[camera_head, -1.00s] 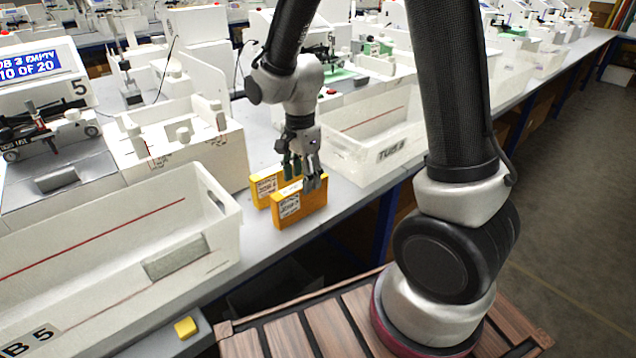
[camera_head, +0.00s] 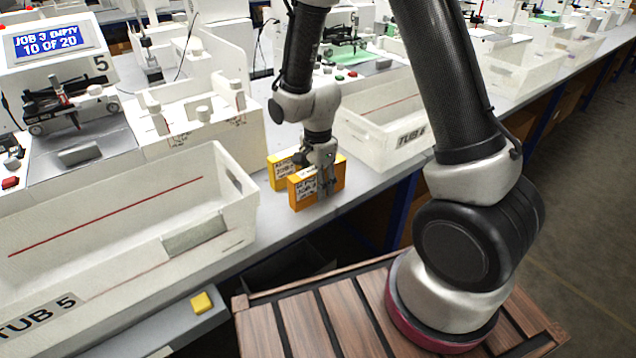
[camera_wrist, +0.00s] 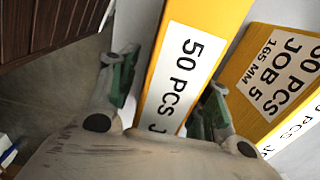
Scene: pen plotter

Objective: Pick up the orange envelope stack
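The orange envelope stack (camera_head: 302,190) stands upright on the grey bench, with a white label on its face. In the wrist view the orange stack (camera_wrist: 205,22) runs between the two fingers, with its "50 PCS" label showing. My gripper (camera_head: 326,182) points down over the right part of the stack. In the wrist view my gripper (camera_wrist: 168,90) is open around the stack. A gap shows between the left finger and the stack; the right finger is close to the other side. The fingers' contact is partly hidden.
A yellower stack (camera_head: 281,169) stands close behind; its label reads JOB 5, 165 MM in the wrist view (camera_wrist: 265,95). The tub marked TUB 5 (camera_head: 120,262) is to the left, another tub (camera_head: 400,145) to the right. A yellow block (camera_head: 202,303) lies in front.

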